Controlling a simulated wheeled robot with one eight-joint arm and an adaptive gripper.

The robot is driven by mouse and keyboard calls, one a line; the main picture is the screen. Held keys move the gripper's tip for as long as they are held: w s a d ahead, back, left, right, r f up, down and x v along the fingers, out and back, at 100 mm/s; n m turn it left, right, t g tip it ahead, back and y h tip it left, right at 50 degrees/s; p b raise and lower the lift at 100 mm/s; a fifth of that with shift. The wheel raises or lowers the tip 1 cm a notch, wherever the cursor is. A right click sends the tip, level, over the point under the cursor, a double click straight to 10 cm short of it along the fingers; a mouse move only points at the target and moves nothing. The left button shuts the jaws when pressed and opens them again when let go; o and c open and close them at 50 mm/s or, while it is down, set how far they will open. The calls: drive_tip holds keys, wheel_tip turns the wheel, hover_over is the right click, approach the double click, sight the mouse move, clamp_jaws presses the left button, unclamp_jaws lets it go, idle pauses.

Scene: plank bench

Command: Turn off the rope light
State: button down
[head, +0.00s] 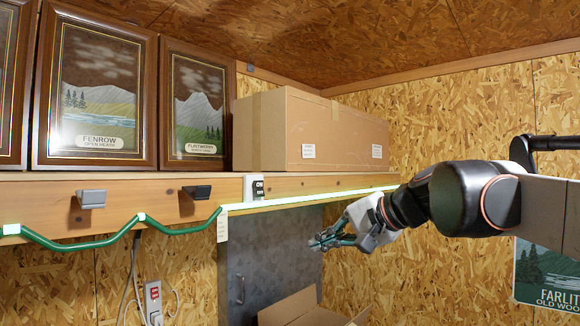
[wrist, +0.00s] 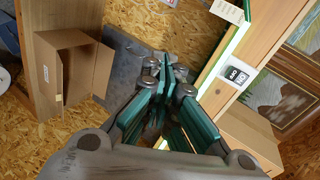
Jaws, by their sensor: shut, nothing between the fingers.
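The rope light (head: 300,199) runs along the plank shelf's front edge and glows pale green-white on its right stretch. Its left stretch hangs in dark green waves between bright clips. It also shows in the wrist view (wrist: 222,50). A power outlet with a red part (head: 153,296) is on the wall at lower left, with cords. My gripper (head: 318,243) is shut and empty, below the shelf and right of the box.
Framed pictures (head: 95,95) and a closed cardboard box (head: 310,132) stand on the shelf. A paper tag (head: 222,226) hangs from its edge. A grey metal panel (head: 262,262) and an open carton (head: 305,312) are below. A poster (head: 547,275) is at lower right.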

drive_tip(key=w+a+r+y+p, duration=0.1)
drive_tip(key=w+r+p, duration=0.1)
drive_tip(key=r, duration=0.5)
drive_tip(key=w+r+m+p, duration=0.1)
drive_tip(key=w+r+p, duration=0.2)
drive_tip(key=r, duration=0.3)
drive_tip(key=shift+a+r+y+p, duration=0.35)
drive_tip(key=shift+a+y+p, duration=0.05)
drive_tip(key=shift+p, duration=0.05)
drive_tip(key=shift+a+f, duration=0.1)
drive_tip(key=shift+f, duration=0.05)
